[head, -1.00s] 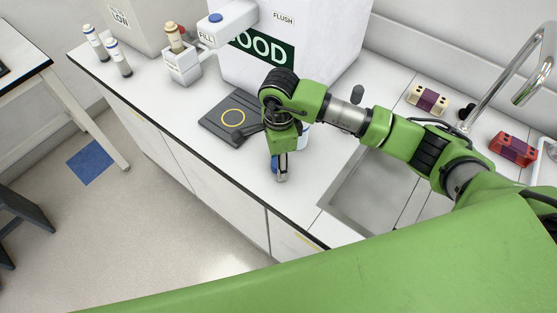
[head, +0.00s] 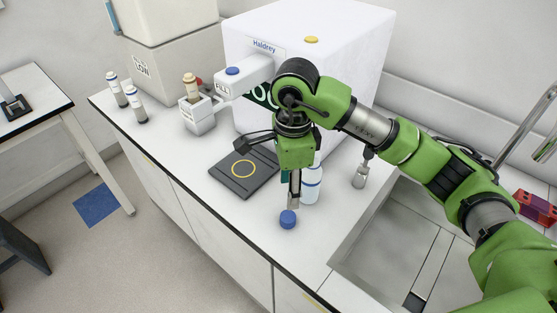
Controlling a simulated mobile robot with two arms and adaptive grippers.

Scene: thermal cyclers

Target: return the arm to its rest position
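One green arm, my right, reaches in from the right over the bench. Its gripper (head: 294,192) points straight down, just behind a small blue cap (head: 288,219) that appears to rest on the bench. The fingers are seen edge-on, so their opening is unclear. I cannot tell whether they touch the cap. A white bottle (head: 312,187) with blue bands stands right behind the gripper, partly hidden by it. My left gripper is out of view.
A dark pad with a yellow ring (head: 242,169) lies left of the gripper. A large white machine (head: 345,60) with a fill spout stands behind. The sink (head: 385,245) is at right. Two capped tubes (head: 136,104) and a tube holder (head: 198,115) stand at left.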

